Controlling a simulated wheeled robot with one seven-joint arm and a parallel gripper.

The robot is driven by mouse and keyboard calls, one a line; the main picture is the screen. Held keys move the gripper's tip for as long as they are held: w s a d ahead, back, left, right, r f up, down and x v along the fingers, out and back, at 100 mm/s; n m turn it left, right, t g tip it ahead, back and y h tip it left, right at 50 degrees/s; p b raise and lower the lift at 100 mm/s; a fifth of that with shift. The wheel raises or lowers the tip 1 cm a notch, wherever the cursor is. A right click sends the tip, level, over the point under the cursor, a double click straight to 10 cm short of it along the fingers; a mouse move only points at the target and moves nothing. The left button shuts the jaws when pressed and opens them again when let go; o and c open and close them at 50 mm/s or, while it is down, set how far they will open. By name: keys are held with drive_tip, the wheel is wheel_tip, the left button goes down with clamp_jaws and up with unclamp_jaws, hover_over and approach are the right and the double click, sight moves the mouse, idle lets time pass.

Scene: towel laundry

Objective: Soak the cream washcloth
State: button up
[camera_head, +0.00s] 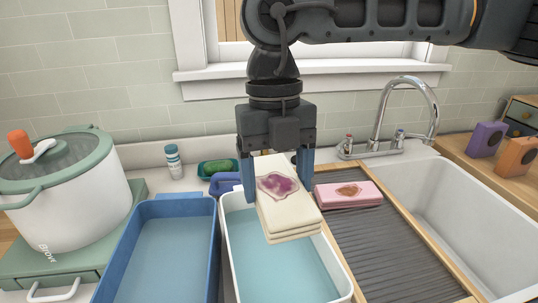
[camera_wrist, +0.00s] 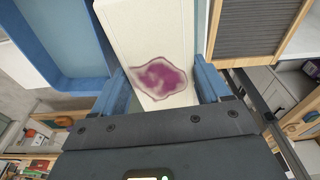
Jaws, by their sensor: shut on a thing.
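The cream washcloth (camera_head: 285,205) is a folded stack with a purple stain on top. My gripper (camera_head: 275,172) is shut on it, with one blue finger on each side. The washcloth is over the white basin (camera_head: 345,283) of pale blue water, near its back end; I cannot tell whether its underside touches the water. In the wrist view the washcloth (camera_wrist: 155,50) and its stain lie between the two fingers (camera_wrist: 165,90).
A blue basin (camera_head: 212,235) with water stands left of the white one. A pink folded cloth (camera_head: 348,194) with a brown stain lies on the ribbed drainboard (camera_head: 385,250) to the right. The sink (camera_head: 470,215) and faucet (camera_head: 433,115) are beyond. A white pot (camera_head: 70,200) stands far left.

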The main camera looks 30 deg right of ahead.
drive_tip(key=shift+w+d, duration=0.15)
drive_tip(key=shift+w, duration=0.2)
drive_tip(key=shift+f, duration=0.15)
wheel_tip(320, 180, down, 11)
drive_tip(key=b, duration=0.9)
drive_tip(key=shift+f, duration=0.1)
drive_tip(key=o, duration=1)
drive_tip(key=shift+o, duration=0.2)
